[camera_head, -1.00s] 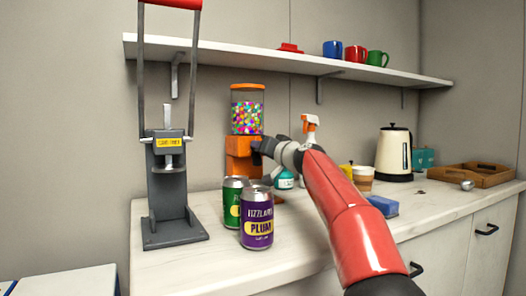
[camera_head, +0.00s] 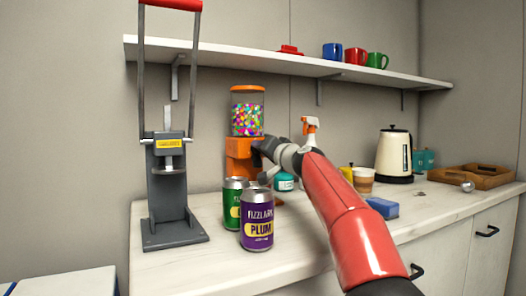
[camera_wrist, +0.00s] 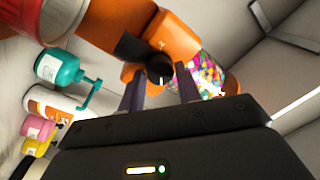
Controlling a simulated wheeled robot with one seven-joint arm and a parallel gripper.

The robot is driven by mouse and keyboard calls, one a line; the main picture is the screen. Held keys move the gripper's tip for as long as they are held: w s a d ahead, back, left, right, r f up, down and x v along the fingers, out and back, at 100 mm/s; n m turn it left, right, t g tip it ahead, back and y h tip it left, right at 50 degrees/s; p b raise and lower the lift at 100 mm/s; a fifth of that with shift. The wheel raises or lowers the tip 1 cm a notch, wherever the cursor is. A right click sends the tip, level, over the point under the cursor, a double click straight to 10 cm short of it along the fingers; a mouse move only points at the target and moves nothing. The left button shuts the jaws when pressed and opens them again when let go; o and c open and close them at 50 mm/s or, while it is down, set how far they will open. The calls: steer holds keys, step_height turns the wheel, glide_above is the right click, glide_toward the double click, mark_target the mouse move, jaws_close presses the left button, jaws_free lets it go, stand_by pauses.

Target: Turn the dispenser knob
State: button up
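The dispenser (camera_head: 240,147) is an orange stand with a clear jar of coloured candies and an orange lid. It stands on the counter against the wall. In the wrist view its orange body (camera_wrist: 172,36) and candies appear tilted. The dark knob (camera_wrist: 159,69) with a pale mark shows between my fingertips. My gripper (camera_wrist: 160,68) is open, its two fingers apart on either side of the knob; I cannot tell whether they touch it. In the head view my gripper (camera_head: 262,148) is at the dispenser's right side, and the knob is hidden behind it.
A green can (camera_head: 232,203) and a purple can (camera_head: 257,222) stand in front of the dispenser. A can crusher (camera_head: 170,180) is to the left. A spray bottle (camera_head: 310,130), blue sponge (camera_head: 383,207), kettle (camera_head: 394,155) and wooden tray (camera_head: 478,177) are to the right. A shelf (camera_head: 230,57) runs above.

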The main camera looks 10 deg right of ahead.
steer(key=o, duration=0.3)
steer(key=b+v, duration=0.4)
steer(key=v, duration=0.3)
steer(key=shift+s+d+f+b, duration=0.1)
steer(key=shift+s+d+b, duration=0.05)
steer(key=shift+s+b, duration=0.25)
steer(key=shift+o, duration=0.2)
